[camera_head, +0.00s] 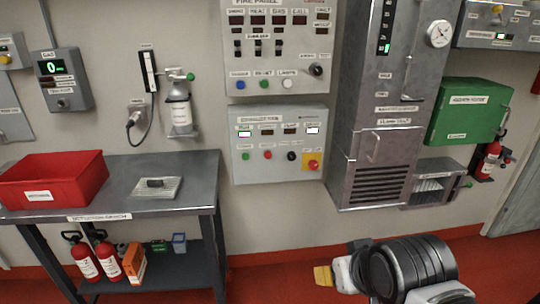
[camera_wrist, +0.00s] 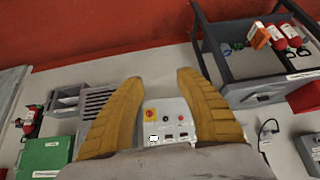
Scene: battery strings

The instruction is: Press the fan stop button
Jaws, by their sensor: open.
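A grey ventilation control panel (camera_head: 278,143) hangs on the wall below the fire panel. Its lower row has a green button (camera_head: 245,157), a red button (camera_head: 267,155), a black knob (camera_head: 291,156) and a red mushroom button on a yellow plate (camera_head: 312,163). Their small labels are too blurred to read, so I cannot tell which is marked fan stop. My gripper (camera_head: 322,275) is low in front of the wall, right of and below the panel, touching nothing. In the wrist view its yellow fingers (camera_wrist: 160,76) are spread and empty, with the panel (camera_wrist: 160,136) upside down between them.
A fire panel (camera_head: 278,45) is above, and a grey vented cabinet (camera_head: 370,150) adjoins on the right. A green box (camera_head: 470,110) is farther right. A bench (camera_head: 190,172) with a red bin (camera_head: 55,180) stands left. Floor below the panel looks clear.

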